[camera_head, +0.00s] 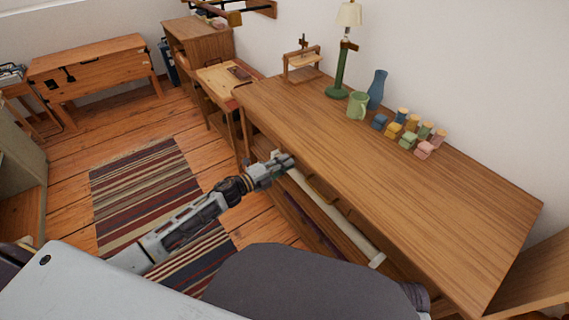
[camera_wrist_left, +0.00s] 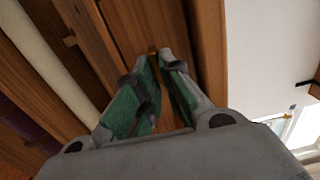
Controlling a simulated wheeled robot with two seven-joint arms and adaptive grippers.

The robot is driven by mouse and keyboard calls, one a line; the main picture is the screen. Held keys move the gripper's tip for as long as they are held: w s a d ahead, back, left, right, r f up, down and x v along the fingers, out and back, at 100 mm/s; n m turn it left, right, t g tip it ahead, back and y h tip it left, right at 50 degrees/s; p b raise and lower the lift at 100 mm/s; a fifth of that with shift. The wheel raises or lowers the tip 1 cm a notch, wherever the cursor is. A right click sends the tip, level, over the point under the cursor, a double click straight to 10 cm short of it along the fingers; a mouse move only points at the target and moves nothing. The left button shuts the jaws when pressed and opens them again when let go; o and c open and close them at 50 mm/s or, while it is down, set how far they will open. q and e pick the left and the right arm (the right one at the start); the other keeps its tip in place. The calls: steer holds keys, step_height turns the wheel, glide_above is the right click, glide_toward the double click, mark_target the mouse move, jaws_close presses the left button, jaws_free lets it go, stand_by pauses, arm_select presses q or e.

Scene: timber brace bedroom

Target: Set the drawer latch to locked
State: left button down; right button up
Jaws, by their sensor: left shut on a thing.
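My left gripper (camera_head: 286,160) is at the front edge of the long wooden table (camera_head: 400,190), toward its far end. In the left wrist view its two fingers (camera_wrist_left: 160,54) come close together at a wooden front panel (camera_wrist_left: 135,22) under the table edge. They are shut on a small brass-brown piece (camera_wrist_left: 153,49), which seems to be the drawer latch. The fingers hide most of it, so I cannot tell its setting. In the head view the gripper hides the latch. My right gripper is in neither view.
On the tabletop stand a green lamp (camera_head: 341,70), a green mug (camera_head: 357,105), a blue vase (camera_head: 376,90) and several coloured blocks. A pale roll (camera_head: 330,217) lies below the table's front edge. A striped rug (camera_head: 145,185) covers the floor to the left.

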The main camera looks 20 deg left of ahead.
arm_select(q)
steer(key=c, duration=1.6)
jaws_free()
steer(key=shift+o, duration=0.2)
steer(key=v, duration=1.2)
